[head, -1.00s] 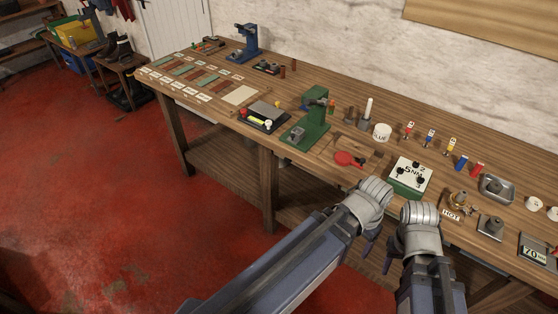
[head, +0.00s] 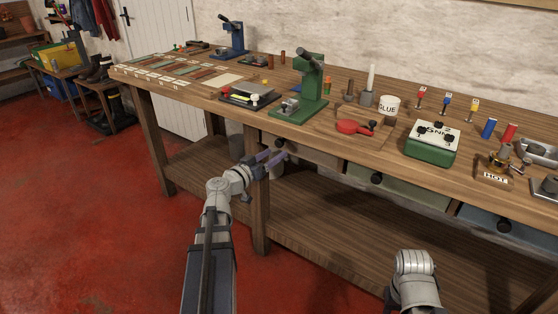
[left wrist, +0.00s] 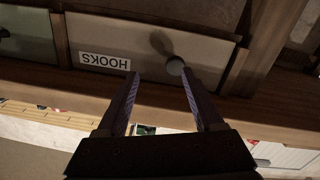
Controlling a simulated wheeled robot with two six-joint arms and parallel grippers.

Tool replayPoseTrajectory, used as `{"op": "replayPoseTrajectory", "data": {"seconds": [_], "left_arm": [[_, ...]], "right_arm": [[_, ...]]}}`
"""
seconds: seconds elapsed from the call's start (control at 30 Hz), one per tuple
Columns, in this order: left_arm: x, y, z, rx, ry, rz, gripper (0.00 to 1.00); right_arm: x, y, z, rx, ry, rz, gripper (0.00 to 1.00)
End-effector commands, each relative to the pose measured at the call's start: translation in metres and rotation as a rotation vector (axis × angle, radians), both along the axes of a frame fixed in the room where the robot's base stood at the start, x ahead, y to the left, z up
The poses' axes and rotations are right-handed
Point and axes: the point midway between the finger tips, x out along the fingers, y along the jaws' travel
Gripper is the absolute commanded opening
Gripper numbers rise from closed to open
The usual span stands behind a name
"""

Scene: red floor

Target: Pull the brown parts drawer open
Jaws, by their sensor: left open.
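The brown parts drawer (head: 318,158) is under the bench top, left of the green drawer, and looks shut. Its dark round knob (head: 281,143) is near its left end. In the left wrist view the drawer front (left wrist: 110,33) carries an upside-down HOOKS label, and the knob (left wrist: 175,67) shows to the right of it. My left gripper (head: 268,157) is open and empty, pointing at the drawer front. In the left wrist view the knob lies between the fingertip lines, closer to the right finger; contact cannot be told. My right gripper is out of view; only its arm shows.
A green drawer (head: 405,190) and a blue drawer (head: 490,221) sit further right, each with a dark knob. A bench leg (head: 258,215) stands close to my left gripper. The bench top holds a green press (head: 309,90), a red-handled tool and a green box. The lower shelf looks mostly bare.

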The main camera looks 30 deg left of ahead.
Motion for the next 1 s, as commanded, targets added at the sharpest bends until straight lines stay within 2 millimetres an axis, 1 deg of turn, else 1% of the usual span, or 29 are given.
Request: {"op": "replayPoseTrajectory", "data": {"seconds": [0.03, 0.1, 0.23, 0.33, 0.7, 0.83, 1.0], "left_arm": [[-0.002, 0.011, -0.005, -0.002, -0.015, 0.025, 0.69], [-0.005, 0.02, -0.003, -0.001, -0.029, 0.045, 0.69], [-0.006, 0.024, -0.001, -0.001, -0.037, 0.056, 0.69], [0.0, 0.024, -0.001, -0.001, -0.036, 0.054, 0.69], [0.054, 0.019, -0.001, -0.002, -0.035, 0.051, 0.69], [0.066, 0.018, -0.001, -0.002, -0.035, 0.051, 0.69], [0.073, 0.017, -0.001, -0.002, -0.035, 0.052, 0.69]], "right_arm": [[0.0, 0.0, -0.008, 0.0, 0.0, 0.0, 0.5], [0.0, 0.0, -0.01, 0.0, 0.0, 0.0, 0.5], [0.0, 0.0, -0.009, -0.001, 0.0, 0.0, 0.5], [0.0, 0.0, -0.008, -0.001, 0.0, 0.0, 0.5], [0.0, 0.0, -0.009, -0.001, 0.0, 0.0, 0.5], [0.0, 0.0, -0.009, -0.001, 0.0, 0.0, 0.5], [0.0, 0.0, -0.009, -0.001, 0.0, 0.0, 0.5]]}}
